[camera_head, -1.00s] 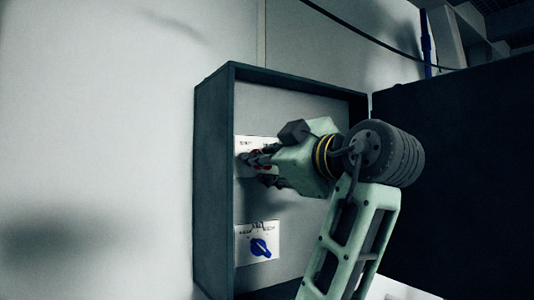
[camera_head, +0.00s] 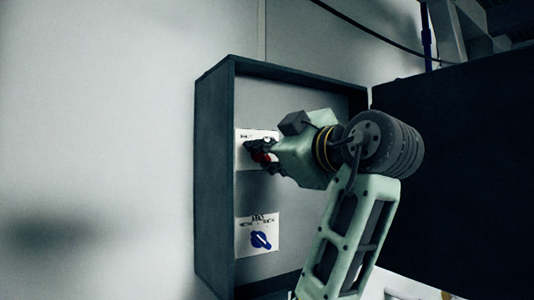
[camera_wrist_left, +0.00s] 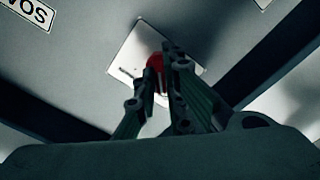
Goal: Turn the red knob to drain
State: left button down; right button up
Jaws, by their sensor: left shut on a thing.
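The red knob (camera_head: 262,157) sits on a white plate (camera_head: 243,137) on the back panel inside an open grey box. My left gripper (camera_head: 257,152) is at the knob, its fingers shut on it and partly hiding it in the head view. In the left wrist view the red knob (camera_wrist_left: 155,64) shows between the two fingers (camera_wrist_left: 157,85), in front of its white plate (camera_wrist_left: 124,62). The marking that the knob points to cannot be read. My right gripper is not in view.
A blue knob (camera_head: 260,240) on a second white plate (camera_head: 244,222) is below the red one. The box's side wall (camera_head: 213,180) stands left of the gripper. The dark open door (camera_head: 465,170) is at the right, behind my arm.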

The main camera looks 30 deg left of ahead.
pick_arm(q)
jog(key=shift+f+m+b, duration=0.2)
jog(key=shift+m+b, duration=0.35)
jog(key=shift+m, duration=0.15)
jog(key=m+b, duration=0.1)
jog(key=m, duration=0.1)
jog(key=shift+w+m, duration=0.1)
jog(key=shift+m, duration=0.2)
jog(key=m+b, duration=0.2)
jog(key=m, duration=0.1)
jog(key=shift+d, duration=0.1)
jog(key=m+b, duration=0.1)
jog(key=m, duration=0.5)
jog(key=shift+w+b, duration=0.2)
jog(key=shift+b, duration=0.2)
jog(key=m+b, duration=0.1)
jog(key=m, duration=0.3)
jog(key=shift+w+m, duration=0.1)
jog(key=shift+m, duration=0.2)
jog(key=c, duration=1.8)
grip_release()
jog(key=shift+d+r, duration=0.1)
jog(key=shift+d, duration=0.15)
jog(key=shift+c, duration=0.2)
